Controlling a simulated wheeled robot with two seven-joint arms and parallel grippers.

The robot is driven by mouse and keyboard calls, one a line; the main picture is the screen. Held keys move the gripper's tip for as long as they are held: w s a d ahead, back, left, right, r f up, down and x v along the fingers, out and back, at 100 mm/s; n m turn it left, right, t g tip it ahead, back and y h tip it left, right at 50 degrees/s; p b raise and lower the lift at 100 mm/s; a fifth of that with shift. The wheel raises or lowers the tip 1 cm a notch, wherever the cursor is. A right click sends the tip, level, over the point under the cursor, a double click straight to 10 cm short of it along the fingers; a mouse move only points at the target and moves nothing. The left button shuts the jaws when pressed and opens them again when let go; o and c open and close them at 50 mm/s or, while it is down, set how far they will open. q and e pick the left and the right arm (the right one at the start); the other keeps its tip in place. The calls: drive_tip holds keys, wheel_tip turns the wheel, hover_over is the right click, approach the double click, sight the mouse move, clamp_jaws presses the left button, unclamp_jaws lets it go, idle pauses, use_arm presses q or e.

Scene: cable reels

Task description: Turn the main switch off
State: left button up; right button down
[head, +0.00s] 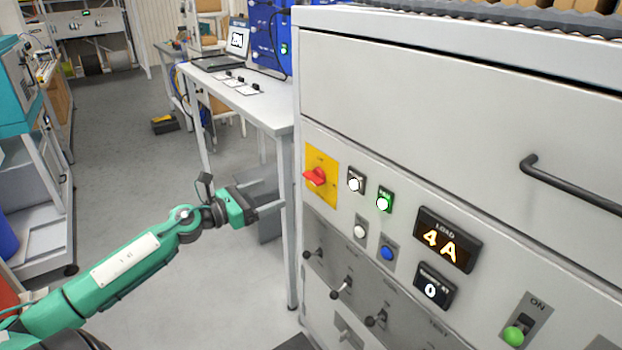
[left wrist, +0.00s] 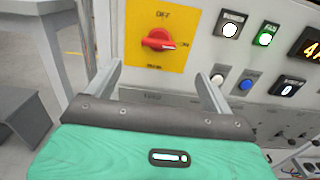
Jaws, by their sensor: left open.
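The main switch is a red rotary knob (head: 316,177) on a yellow plate (head: 323,188) at the left of the grey cabinet's front. In the left wrist view the red knob (left wrist: 157,40) sits ahead, with its handle lying roughly level and OFF printed above it. My left gripper (head: 275,201) is in front of the panel, left of the knob and a little lower. In the left wrist view its two fingers (left wrist: 158,80) are spread apart and empty, with the knob beyond the gap between them. The right gripper does not show.
The cabinet (head: 440,110) carries lit white and green buttons (head: 383,201), a blue button (head: 387,253), a display reading 4 A (head: 447,244), small lever switches (head: 340,290) and a black handle (head: 570,184). A white table (head: 240,100) stands behind my left arm. Open floor (head: 120,170) lies to the left.

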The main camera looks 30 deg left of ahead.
sight(309, 178)
use_arm(q)
drive_tip(key=p+x, duration=0.3)
drive_tip(key=x, duration=0.8)
drive_tip(key=shift+a+r, duration=0.1)
drive_tip(key=shift+a, duration=0.05)
drive_tip(key=shift+p+x, duration=0.45)
drive_tip(key=shift+x, duration=0.45)
drive_tip(key=shift+w, duration=0.2)
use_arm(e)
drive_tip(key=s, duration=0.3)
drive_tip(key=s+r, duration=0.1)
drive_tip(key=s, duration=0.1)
